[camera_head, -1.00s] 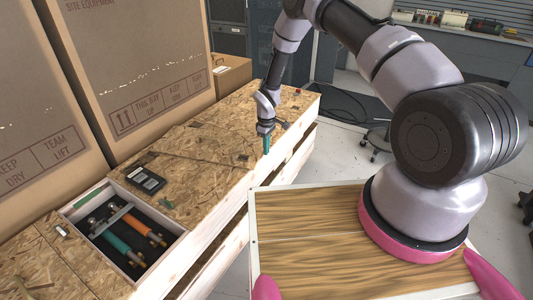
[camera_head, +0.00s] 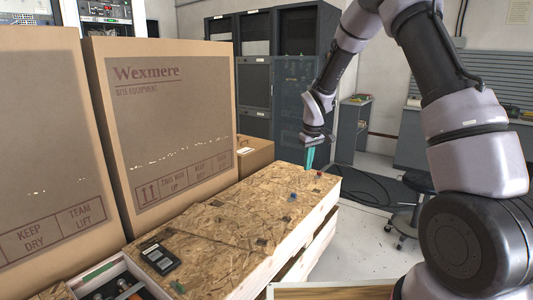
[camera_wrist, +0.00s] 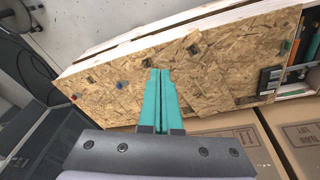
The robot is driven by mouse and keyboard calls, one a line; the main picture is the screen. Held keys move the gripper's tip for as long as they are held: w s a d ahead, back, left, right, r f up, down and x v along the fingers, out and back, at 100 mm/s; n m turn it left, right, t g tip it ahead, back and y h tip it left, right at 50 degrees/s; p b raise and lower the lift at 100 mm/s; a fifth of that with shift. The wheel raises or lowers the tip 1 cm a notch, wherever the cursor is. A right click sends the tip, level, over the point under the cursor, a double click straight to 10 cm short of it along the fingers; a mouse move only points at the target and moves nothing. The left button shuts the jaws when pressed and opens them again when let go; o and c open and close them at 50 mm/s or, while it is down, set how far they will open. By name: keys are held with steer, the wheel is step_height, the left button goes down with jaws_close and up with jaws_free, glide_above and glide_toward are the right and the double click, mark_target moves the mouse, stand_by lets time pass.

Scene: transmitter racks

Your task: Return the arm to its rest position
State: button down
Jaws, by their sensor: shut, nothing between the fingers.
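My gripper (camera_head: 309,157) hangs from my raised arm above the far end of the wooden crate top (camera_head: 230,215) in the head view. Its two teal fingers point down. In the wrist view my gripper (camera_wrist: 160,75) shows its fingers side by side and together, with nothing between them. The crate's chipboard top (camera_wrist: 110,90) lies beyond the fingertips there. The fingers appear clear of the board.
Tall cardboard boxes (camera_head: 165,130) line the left. A black handheld meter (camera_head: 158,257) lies on the crate near an open compartment (camera_head: 120,275). Dark racks (camera_head: 275,85) stand behind. A stool (camera_head: 418,190) and cables are on the floor at right.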

steer(key=s+d+r+m+t, duration=0.1)
steer(key=s+d+r+m, duration=0.25)
steer(key=s+r, duration=0.55)
steer(key=s+d+r+m+t, duration=0.15)
steer(key=s+d+r, duration=0.3)
steer(key=r, duration=0.85)
steer(key=s+d+r+m+t, duration=0.1)
steer(key=s+r+m, duration=0.1)
steer(key=s, duration=0.7)
steer(key=s+r+m+t+y, duration=0.1)
steer(key=s+r+m, duration=0.2)
steer(key=s, duration=0.7)
steer(key=shift+d+r+y, duration=0.3)
steer(key=shift+d+r, duration=0.1)
steer(key=shift+r, duration=0.05)
steer(key=shift+t, duration=0.25)
